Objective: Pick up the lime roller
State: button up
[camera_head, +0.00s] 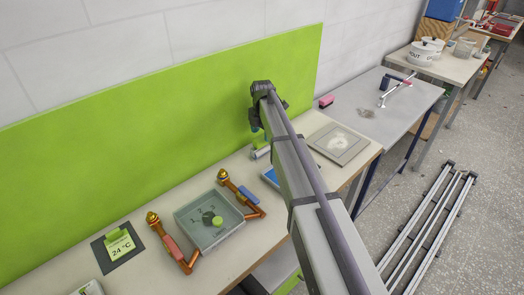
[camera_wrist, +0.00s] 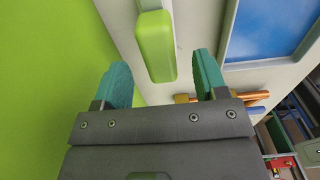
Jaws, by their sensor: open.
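In the wrist view a lime-green block-like piece with rounded edges, which I take to be the lime roller (camera_wrist: 156,48), lies on the pale bench top, with a whitish part at its far end. My gripper (camera_wrist: 161,68) has two teal fingers spread apart, one on each side of the roller's near end. A gap shows on both sides, and I see no contact. In the head view my gripper (camera_head: 259,134) is at the back of the bench by the green panel, and my arm hides much of that spot.
A green panel (camera_head: 150,120) stands close behind the bench. A blue-faced item (camera_head: 270,176) lies beside my arm; a blue panel also shows in the wrist view (camera_wrist: 272,28). A grey tray (camera_head: 204,236) sits between copper-coloured pipe pieces. A grey square plate (camera_head: 340,143) lies to the right.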

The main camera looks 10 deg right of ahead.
aim_at(262, 136)
notch_tip(262, 136, down, 5)
jog(key=b, duration=0.3)
jog(key=shift+b, duration=0.35)
jog(key=shift+r, duration=0.3)
jog(key=c, duration=1.1)
notch_tip(262, 136, up, 10)
jog(key=p, duration=1.1)
jog(key=shift+r, duration=0.2)
jog(key=shift+f, duration=0.2)
